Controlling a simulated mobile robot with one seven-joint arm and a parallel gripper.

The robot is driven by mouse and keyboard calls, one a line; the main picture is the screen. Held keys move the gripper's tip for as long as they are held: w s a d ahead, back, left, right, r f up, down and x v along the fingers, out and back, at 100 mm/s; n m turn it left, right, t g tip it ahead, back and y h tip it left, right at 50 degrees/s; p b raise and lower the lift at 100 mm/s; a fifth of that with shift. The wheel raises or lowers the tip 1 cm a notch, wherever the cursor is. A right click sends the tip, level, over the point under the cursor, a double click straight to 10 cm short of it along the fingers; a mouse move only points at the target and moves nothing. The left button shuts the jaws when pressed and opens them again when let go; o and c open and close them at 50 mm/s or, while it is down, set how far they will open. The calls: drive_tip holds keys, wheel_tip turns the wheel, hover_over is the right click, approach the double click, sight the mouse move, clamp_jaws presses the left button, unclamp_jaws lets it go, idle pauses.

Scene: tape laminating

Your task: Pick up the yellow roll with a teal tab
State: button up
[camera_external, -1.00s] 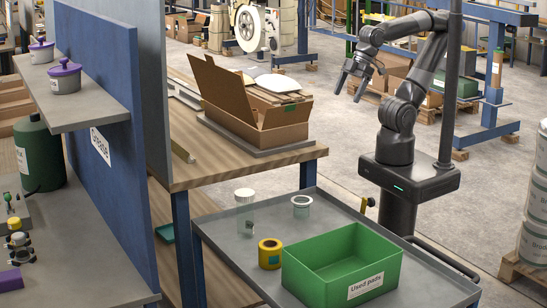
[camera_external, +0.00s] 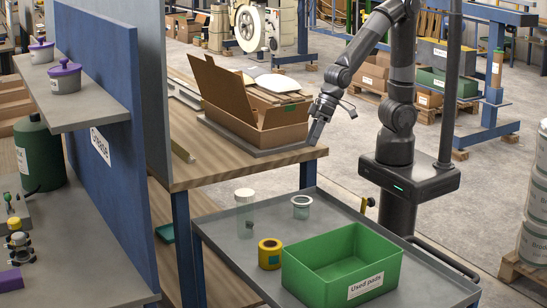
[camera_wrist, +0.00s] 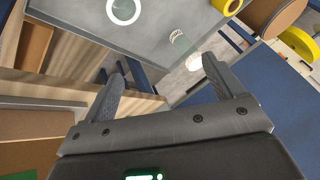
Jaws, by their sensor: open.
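The yellow roll (camera_external: 270,252) with a teal tab stands on the grey cart top (camera_external: 225,252), left of the green bin. In the wrist view a yellow roll (camera_wrist: 228,6) shows at the top edge, partly cut off; its tab cannot be made out there. My gripper (camera_external: 316,138) is near the right front corner of the wooden bench, pointing down, well above and behind the roll. In the wrist view its two fingers (camera_wrist: 165,85) are spread apart with nothing between them.
The green bin (camera_external: 342,262) labelled "Used pads" fills the cart's front. An open cardboard box (camera_external: 270,125) sits on the wooden bench (camera_external: 200,170).

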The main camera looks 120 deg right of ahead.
drive_tip(key=w+a+f+m+y, duration=0.2)
drive_tip(key=w+a+f+m, duration=0.3)
drive_tip(key=f, duration=0.3)
drive_tip(key=m+t+y, duration=0.4)
drive_tip(key=m+y, duration=0.1)
drive_tip(key=m, duration=1)
approach(265, 256)
drive_tip(key=s, duration=0.5)
drive_tip(key=shift+r, duration=0.1)
drive_tip(key=w+m, duration=0.1)
drive_tip(key=m+t, duration=0.1)
drive_tip(key=m, duration=0.1)
drive_tip(key=shift+w+d+h, duration=0.15)
drive_tip(key=shift+w+h, duration=0.15)
drive_tip(key=shift+w, duration=0.05)
drive_tip(key=shift+t, duration=0.3)
drive_tip(key=x, duration=1.1)
drive_tip(key=shift+w+d, duration=0.15)
drive_tip(key=shift+d, duration=0.05)
drive_tip(key=shift+r, duration=0.1)
drive_tip(key=c, duration=1.1)
